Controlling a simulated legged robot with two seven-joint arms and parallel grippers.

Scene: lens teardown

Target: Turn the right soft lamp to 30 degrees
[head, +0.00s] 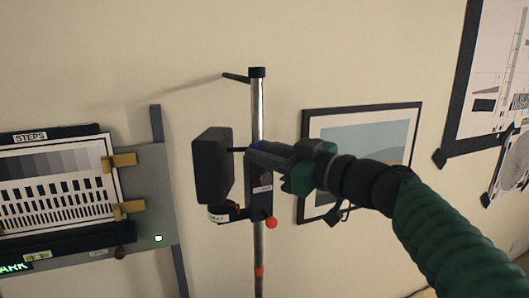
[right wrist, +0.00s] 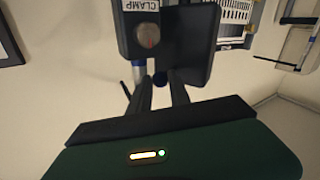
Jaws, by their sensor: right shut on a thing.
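The soft lamp is a black box-shaped head (head: 212,166) on a dark clamp bracket (head: 262,190), carried by an upright metal pole (head: 258,110). Its face is turned away, so its angle cannot be read. My right gripper (head: 248,150) reaches in from the right at the top of the bracket and is shut on a part of the lamp mount. My left gripper is not in view.
A test chart panel (head: 58,185) with brass clips stands at the left on a grey frame. A framed picture (head: 312,122) hangs behind my right arm. More charts (head: 490,95) hang at the far right. An orange knob (head: 271,223) sits low on the bracket.

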